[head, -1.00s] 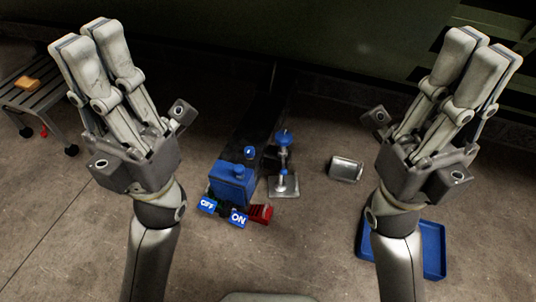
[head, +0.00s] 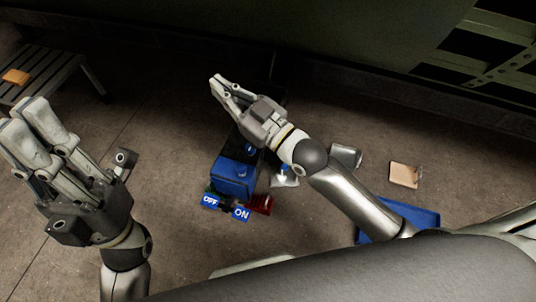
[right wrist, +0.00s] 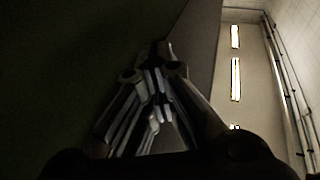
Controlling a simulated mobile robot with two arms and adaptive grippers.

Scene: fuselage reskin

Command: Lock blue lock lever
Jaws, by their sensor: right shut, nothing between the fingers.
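No part can be clearly made out as a blue lock lever. A metal stand (head: 285,180) with a little blue showing is mostly hidden behind my right arm. Left of it stands a blue box-shaped device (head: 233,176) with OFF and ON labels at its front. My right gripper (head: 217,84) is shut and empty above and beyond the device, fingers pointing to the upper left. Its fingers come together in the right wrist view (right wrist: 158,58), against a dark surface. My left gripper (head: 25,112) is raised at the left, away from these things; its finger gap is unclear.
A blue tray (head: 425,215) lies at the right, partly behind my right arm. A metal can (head: 346,156) and a tan flat piece (head: 405,175) lie on the floor nearby. A slatted bench (head: 50,75) with an orange block (head: 16,76) stands at the far left.

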